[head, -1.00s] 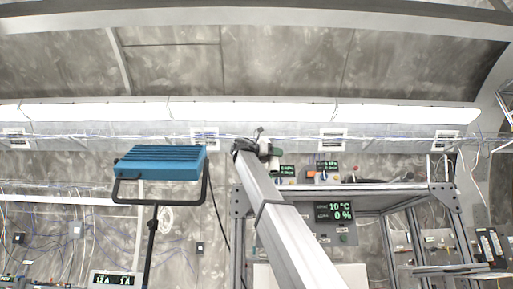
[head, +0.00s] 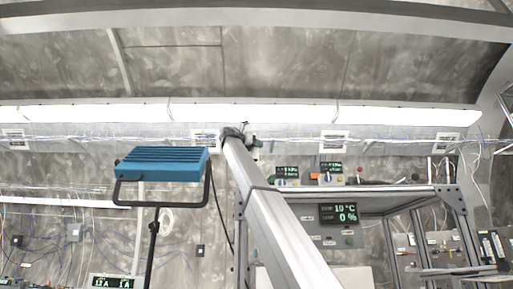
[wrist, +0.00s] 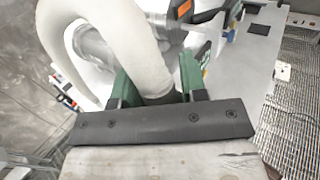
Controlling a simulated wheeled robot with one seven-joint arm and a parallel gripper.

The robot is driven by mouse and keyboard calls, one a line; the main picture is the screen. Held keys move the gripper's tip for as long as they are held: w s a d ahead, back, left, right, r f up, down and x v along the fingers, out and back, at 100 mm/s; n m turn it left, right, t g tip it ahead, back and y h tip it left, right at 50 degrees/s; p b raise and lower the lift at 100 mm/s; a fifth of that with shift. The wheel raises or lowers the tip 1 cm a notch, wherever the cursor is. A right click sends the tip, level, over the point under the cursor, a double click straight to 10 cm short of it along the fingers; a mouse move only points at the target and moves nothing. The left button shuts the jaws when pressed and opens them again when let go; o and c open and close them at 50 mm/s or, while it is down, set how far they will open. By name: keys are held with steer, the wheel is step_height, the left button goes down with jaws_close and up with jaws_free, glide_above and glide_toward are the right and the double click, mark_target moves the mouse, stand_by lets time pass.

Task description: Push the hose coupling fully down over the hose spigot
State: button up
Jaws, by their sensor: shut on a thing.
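In the wrist view my gripper (wrist: 156,82) has its green fingers closed on either side of a pale cylindrical end, the hose coupling (wrist: 158,94). A thick white hose (wrist: 143,40) rises from it and bends over to the left. The lower end of the coupling is hidden by the dark bar of my gripper. I cannot make out the hose spigot for certain.
A blue lamp (head: 162,162) on a black stand is left of my arm. A metal frame bench (head: 370,190) with displays stands to the right. In the wrist view, an orange-and-black item (wrist: 184,10) lies on the pale surface beyond, with metal grating (wrist: 295,100) at right.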

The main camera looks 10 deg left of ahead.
mark_target(257, 156)
steer(key=shift+r, duration=0.1)
steer(key=shift+f, duration=2.9)
steer(key=shift+f, duration=2.9)
steer(key=o, duration=1)
steer(key=v, duration=1.1)
steer(key=shift+d, duration=0.1)
